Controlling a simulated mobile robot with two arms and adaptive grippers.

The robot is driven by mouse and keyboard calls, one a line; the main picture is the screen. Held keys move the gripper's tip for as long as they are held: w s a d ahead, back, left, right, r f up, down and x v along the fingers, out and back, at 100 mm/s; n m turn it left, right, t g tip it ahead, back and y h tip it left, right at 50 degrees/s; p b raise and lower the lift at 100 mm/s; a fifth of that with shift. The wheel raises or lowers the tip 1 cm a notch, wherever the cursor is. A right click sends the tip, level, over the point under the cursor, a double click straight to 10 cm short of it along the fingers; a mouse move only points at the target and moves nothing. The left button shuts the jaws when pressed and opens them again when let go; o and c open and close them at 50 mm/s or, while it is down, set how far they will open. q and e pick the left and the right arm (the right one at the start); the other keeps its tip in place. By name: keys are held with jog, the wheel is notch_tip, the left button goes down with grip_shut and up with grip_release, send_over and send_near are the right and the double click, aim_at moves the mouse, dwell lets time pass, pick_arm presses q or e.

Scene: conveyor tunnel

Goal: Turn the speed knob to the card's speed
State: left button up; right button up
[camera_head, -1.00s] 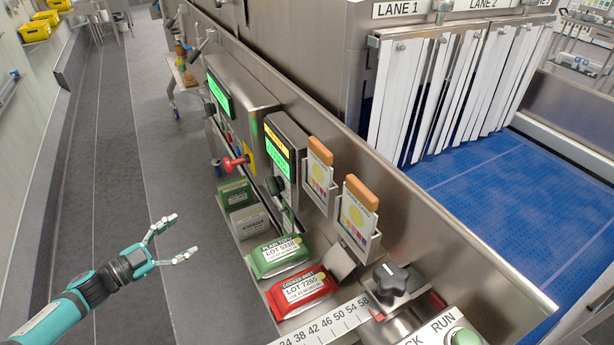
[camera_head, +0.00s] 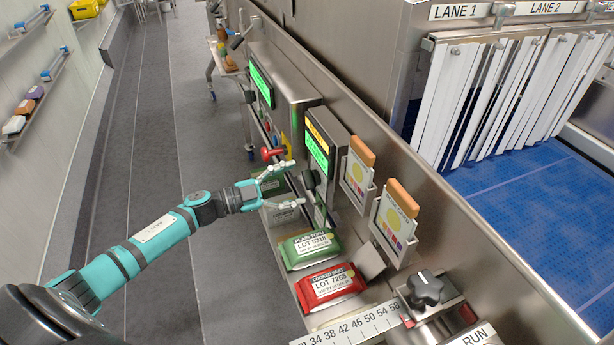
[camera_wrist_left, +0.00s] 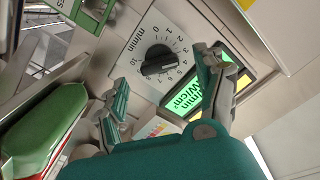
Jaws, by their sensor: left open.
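The black speed knob (camera_wrist_left: 160,62) sits on a pale panel with a dial numbered from 0 to 10 and marked m/min. Its ridge lies nearly across the wrist picture; the exact number is unclear. In the head view the knob (camera_head: 312,179) is below a yellow and green display (camera_head: 318,150). My left gripper (camera_head: 298,184) is open just left of it. In the wrist view its fingers stand on either side of the knob, apart from it.
Below the gripper lie a green pack (camera_head: 309,247) and a red pack (camera_head: 330,287). A second black knob (camera_head: 425,288) stands by a number scale (camera_head: 350,328). A red-headed handle (camera_head: 271,154) is behind the gripper. The floor to the left is clear.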

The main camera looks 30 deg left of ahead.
aim_at(304, 181)
pick_arm(q)
jog(key=shift+p+x, duration=0.3)
jog(key=shift+x, duration=1.95)
jog(key=shift+c, duration=0.2)
jog(key=c, duration=1.1)
